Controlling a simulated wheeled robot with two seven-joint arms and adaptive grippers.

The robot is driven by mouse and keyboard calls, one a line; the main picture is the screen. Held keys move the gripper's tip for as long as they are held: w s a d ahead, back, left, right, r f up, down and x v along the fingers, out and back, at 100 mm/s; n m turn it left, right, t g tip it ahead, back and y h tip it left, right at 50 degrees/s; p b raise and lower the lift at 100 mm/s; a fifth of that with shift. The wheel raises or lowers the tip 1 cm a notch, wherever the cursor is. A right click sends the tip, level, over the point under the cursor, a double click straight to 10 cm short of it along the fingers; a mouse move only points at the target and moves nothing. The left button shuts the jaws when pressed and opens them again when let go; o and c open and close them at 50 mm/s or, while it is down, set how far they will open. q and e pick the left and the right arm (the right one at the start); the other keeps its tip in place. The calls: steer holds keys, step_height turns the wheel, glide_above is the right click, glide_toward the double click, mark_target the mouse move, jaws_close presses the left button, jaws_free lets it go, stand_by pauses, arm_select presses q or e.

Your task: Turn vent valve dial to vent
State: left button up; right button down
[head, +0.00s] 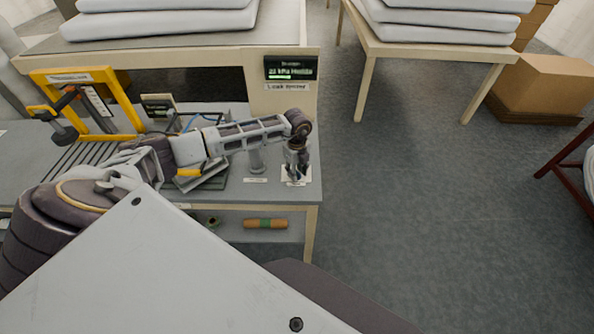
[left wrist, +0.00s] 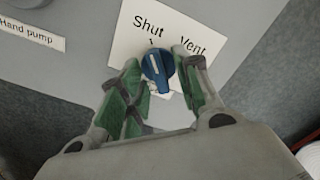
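In the left wrist view the vent valve dial (left wrist: 157,72) is a blue knob with a white pointer line. It sits on a white card (left wrist: 190,28) marked "Shut" and "Vent". The pointer is toward the mark under "Shut". My left gripper (left wrist: 158,62) has its green-padded fingers on either side of the dial, with slight gaps visible, so it looks open around it. In the head view my left gripper (head: 297,168) points down over the card (head: 296,182) at the bench's right corner and hides the dial. My right gripper is not in view.
A "Hand pump" label (left wrist: 28,35) lies beside the dial card. A green-lit display (head: 290,68) stands behind the bench (head: 312,190). A yellow frame (head: 120,105) stands at the left. Floor right of the bench is clear.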

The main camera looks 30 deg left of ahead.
arm_select(q)
steer(key=shift+c, duration=0.3)
jaws_close()
